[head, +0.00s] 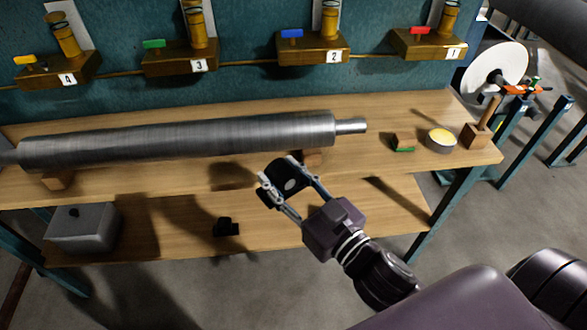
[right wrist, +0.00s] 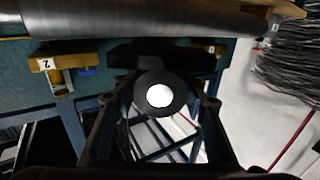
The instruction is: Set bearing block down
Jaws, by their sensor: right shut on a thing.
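A black bearing block (head: 281,173) with a round bore is held in my right gripper (head: 290,184), whose two fingers close on its sides. It hangs in front of the work table, just below the right end of the grey roll (head: 180,141). In the right wrist view the block (right wrist: 160,78) sits between the fingers (right wrist: 158,103), with light showing through its bore and its dark flat part toward the roll (right wrist: 130,22). A second black block (head: 227,228) lies on the lower shelf. My left gripper is not in view.
The roll rests on wooden supports (head: 57,180) on the table (head: 425,104). A green-edged piece (head: 403,143), a yellow tin (head: 441,140) and a wooden holder (head: 478,136) stand at the right. A grey box (head: 84,232) is on the lower shelf. Numbered brackets (head: 312,48) line the wall behind.

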